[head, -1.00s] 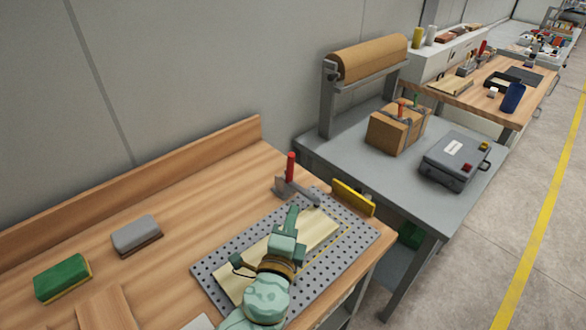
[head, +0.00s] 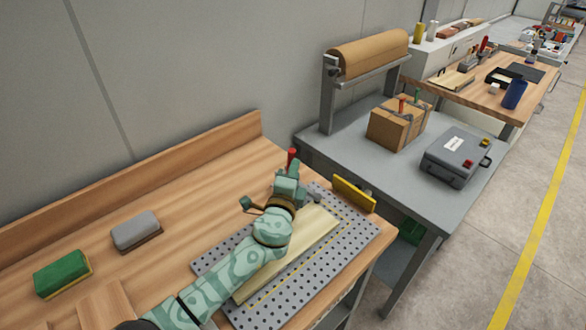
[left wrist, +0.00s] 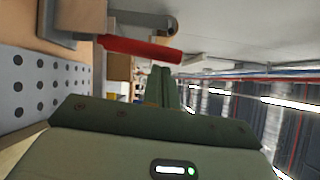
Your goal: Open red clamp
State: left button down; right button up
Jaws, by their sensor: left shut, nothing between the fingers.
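The red clamp's upright handle (head: 292,158) shows just above my left gripper (head: 294,170) in the head view, at the far end of the perforated plate (head: 335,255). The clamp's lower part is mostly hidden behind my gripper and arm. In the left wrist view the red handle (left wrist: 140,48) points across the picture from a grey metal base at upper left. My left gripper (left wrist: 162,85) is shut and empty there, with its fingertips close beside the handle's free end. I cannot tell whether they touch. My right gripper is not in view.
A pale board (head: 290,255) lies on the plate, partly under my arm. A yellow block (head: 354,195) stands at the plate's far right edge. A grey block (head: 136,232) and a green sponge (head: 62,274) lie at left. The wooden bench between is clear.

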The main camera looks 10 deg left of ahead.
pick_arm(q)
jog(key=shift+w, duration=0.1)
jog(key=shift+a+r, duration=0.1)
dwell(0.3)
jog(key=shift+w+a+r+n+p, duration=0.1)
jog(key=shift+a+r+n+p, duration=0.15)
jog(key=shift+p, duration=0.45)
jog(key=shift+w+a+r+n+g+p, duration=0.2)
jog(key=shift+r+n+g+p, duration=0.2)
jog(key=shift+p, duration=0.35)
jog(key=w+a+n+g+h+p, duration=0.1)
jog(key=w+a+n+g+p, duration=0.2)
jog(key=a+p, duration=0.4)
jog(key=shift+w+r+n+p, duration=0.2)
jog(key=shift+w+n+p, duration=0.45)
jog(key=shift+w+p, duration=0.3)
jog(key=shift+s+a, duration=0.1)
jog(key=shift+a, duration=0.05)
